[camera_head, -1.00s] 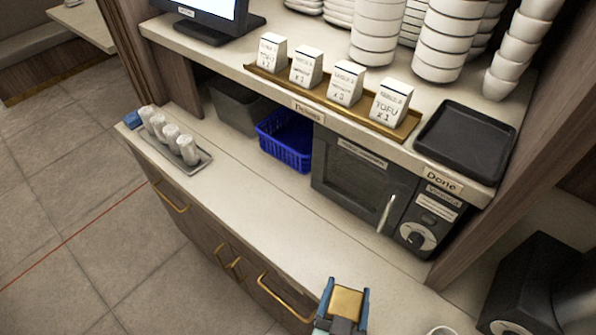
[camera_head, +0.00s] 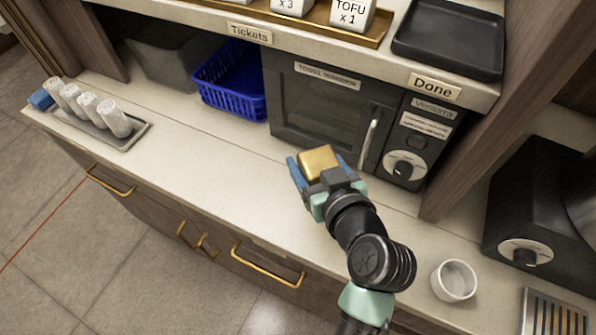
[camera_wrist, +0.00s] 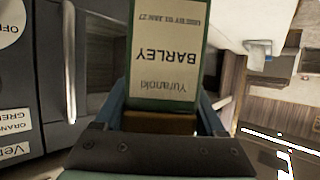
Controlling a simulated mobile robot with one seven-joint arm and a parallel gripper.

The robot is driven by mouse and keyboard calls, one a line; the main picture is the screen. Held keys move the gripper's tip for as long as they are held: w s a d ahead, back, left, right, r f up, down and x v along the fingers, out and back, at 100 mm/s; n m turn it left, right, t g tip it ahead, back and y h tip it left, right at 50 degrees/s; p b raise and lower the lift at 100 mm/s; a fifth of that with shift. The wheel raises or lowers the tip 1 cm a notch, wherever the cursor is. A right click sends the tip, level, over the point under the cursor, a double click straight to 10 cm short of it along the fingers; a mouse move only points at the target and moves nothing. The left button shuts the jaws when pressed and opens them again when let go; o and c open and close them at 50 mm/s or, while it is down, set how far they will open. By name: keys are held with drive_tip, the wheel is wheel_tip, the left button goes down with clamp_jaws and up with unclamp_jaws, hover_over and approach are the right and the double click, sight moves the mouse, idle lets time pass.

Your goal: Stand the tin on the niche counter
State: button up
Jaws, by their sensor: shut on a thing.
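The tin (camera_head: 318,162) has a gold lid and, in the wrist view, a pale label (camera_wrist: 165,55) reading "BARLEY" upside down. My gripper (camera_head: 322,172) is shut on the tin, with blue-grey fingers on either side of it. The gripper and tin are over the niche counter (camera_head: 200,150), in front of the dark towel warmer's door. I cannot tell whether the tin's base touches the counter; its lower part is hidden by my gripper in the head view.
The towel warmer (camera_head: 310,115) with a vertical handle stands at the back. A blue basket (camera_head: 232,85) and grey bin are left of it. A tray (camera_head: 125,140) of rolled towels is far left, a white cup (camera_head: 454,280) right. The counter's left-middle is clear.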

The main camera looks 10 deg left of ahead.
wheel_tip(320, 180, down, 7)
drive_tip(key=shift+f, duration=0.2)
idle(0.3)
drive_tip(key=shift+f+b, duration=0.15)
drive_tip(key=shift+b, duration=0.15)
drive_tip(key=o, duration=1.5)
